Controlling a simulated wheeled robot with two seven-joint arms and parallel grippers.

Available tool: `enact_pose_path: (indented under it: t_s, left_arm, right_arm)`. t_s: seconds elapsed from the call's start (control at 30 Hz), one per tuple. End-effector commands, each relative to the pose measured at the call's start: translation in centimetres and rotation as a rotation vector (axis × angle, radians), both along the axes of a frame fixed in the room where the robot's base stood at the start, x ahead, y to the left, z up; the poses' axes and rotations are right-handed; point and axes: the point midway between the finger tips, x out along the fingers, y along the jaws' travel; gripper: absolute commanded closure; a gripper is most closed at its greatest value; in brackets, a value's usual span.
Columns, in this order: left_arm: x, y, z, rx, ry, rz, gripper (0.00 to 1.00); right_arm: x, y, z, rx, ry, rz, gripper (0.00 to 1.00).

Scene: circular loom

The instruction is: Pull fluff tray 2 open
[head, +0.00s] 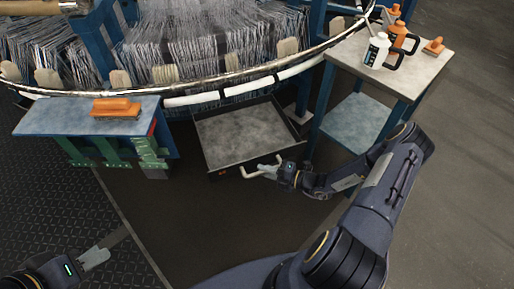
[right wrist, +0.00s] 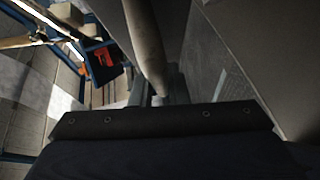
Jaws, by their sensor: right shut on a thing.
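A shallow grey tray (head: 229,170) with dark walls sticks out from under the loom, its empty inside in view. I cannot read a number on it. A pale bar handle (head: 247,175) is on its front. My right gripper (head: 266,169) is shut on this handle at the tray's front right. In the right wrist view the pale handle (right wrist: 145,45) runs down between the fingers, which are mostly hidden behind the dark gripper body. My left gripper (head: 97,256) is low at the left, far from the tray, and it is unclear whether its fingers are apart.
A side table (head: 431,66) with bottles stands right of the tray, close to my right arm. The loom's rim (head: 200,87) curves above the tray. The floor before the tray is clear.

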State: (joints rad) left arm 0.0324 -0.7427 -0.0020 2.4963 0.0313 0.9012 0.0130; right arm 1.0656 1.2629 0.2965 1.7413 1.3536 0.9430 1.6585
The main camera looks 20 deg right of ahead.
Motion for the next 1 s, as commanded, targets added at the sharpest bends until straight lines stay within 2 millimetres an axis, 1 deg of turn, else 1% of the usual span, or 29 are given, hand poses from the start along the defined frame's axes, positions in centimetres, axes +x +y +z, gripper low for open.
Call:
enact_pose_path:
  t_s: [0.03,0.1,0.2,0.3,0.47,0.73,0.77,0.8,0.9,0.93,1.0]
  left_arm:
    - [0.0,0.0,0.7,0.0,0.0,0.0,0.64]
    - [0.0,0.0,1.0,0.0,0.0,0.0,0.64]
    - [0.0,0.0,1.3,0.0,0.0,0.0,0.64]
    - [0.0,0.0,1.4,0.0,0.0,0.0,0.64]
    - [0.0,0.0,1.5,0.0,0.0,0.0,0.64]
    - [0.0,0.0,1.5,0.0,0.0,0.0,0.64]
    - [0.0,0.0,1.5,0.0,0.0,0.0,0.64]
    - [0.0,0.0,1.5,0.0,0.0,0.0,0.64]
    - [0.0,0.0,1.5,0.0,0.0,0.0,0.64]
    - [0.0,0.0,1.5,0.0,0.0,0.0,0.64]
    - [0.0,0.0,1.5,0.0,0.0,0.0,0.64]
  right_arm:
    - [-1.1,0.1,0.4,0.005,0.002,0.0,1.0]
    - [-2.3,0.1,0.3,0.004,0.0,0.0,1.0]
    - [-3.5,0.2,0.2,0.004,-0.001,0.0,1.0]
    - [-4.3,0.3,0.2,0.003,-0.003,0.0,1.0]
    - [-4.8,0.3,0.0,0.002,-0.002,0.002,1.0]
    - [-5.0,0.3,-0.1,0.003,0.002,0.004,1.0]
    - [-5.0,0.4,-0.1,0.003,0.003,0.006,0.85]
    - [-5.1,0.4,-0.1,0.003,0.003,0.006,0.79]
    - [-5.0,0.3,-0.1,0.002,0.002,0.005,0.66]
    - [-4.9,0.3,-0.1,0.002,0.002,0.004,0.64]
    - [-4.9,0.3,-0.1,0.001,0.001,0.003,0.64]
